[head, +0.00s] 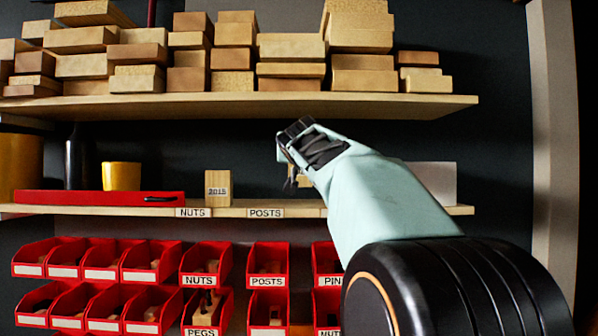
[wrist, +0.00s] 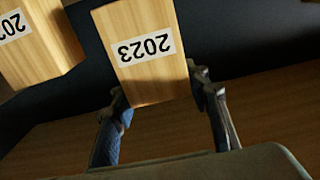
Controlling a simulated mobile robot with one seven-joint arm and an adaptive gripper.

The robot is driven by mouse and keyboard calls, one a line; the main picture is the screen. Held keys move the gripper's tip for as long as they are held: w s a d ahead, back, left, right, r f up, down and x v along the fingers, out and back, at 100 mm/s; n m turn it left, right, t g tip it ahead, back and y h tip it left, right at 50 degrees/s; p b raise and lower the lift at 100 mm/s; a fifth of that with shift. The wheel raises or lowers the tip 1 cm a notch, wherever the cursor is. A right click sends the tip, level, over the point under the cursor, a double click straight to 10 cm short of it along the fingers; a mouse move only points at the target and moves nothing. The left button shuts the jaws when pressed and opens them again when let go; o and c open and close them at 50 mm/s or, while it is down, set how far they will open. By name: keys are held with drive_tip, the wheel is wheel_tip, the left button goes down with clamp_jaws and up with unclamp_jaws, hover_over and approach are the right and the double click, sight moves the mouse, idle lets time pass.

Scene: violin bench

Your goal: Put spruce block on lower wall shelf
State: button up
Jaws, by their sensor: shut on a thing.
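A pale spruce block labelled 2023 (wrist: 145,75) is between the two fingers of my gripper (wrist: 160,95) in the wrist view, and the gripper is shut on it. In the head view my gripper (head: 290,182) is just above the lower wall shelf (head: 350,210), and only a sliver of the held block shows behind it. I cannot tell whether the block touches the shelf. A second wooden block, labelled 2015 (head: 218,187), stands upright on that shelf to the left of my gripper. A similar labelled block (wrist: 38,45) shows, partly cut off, in the wrist view.
The upper shelf (head: 240,107), stacked with wood blocks, hangs above my gripper. A red case (head: 60,198), a yellow tin (head: 121,177) and a dark bottle (head: 77,165) are at the lower shelf's left. A white box (head: 437,182) is behind my arm. Red bins (head: 268,265) hang below.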

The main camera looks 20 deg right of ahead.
drive_tip(key=shift+w+d+f, duration=0.2)
drive_tip(key=shift+d+f, duration=0.25)
drive_tip(key=shift+f, duration=0.1)
drive_tip(key=shift+w+d+f+b, duration=0.1)
drive_tip(key=shift+f+b, duration=0.2)
drive_tip(key=shift+f, duration=0.65)
drive_tip(key=shift+w+d+f+b, duration=0.1)
drive_tip(key=shift+f+b, duration=0.15)
drive_tip(key=shift+f, duration=0.65)
drive_tip(key=shift+f, duration=0.1)
drive_tip(key=o, duration=1.2)
drive_tip(key=shift+o, duration=0.2)
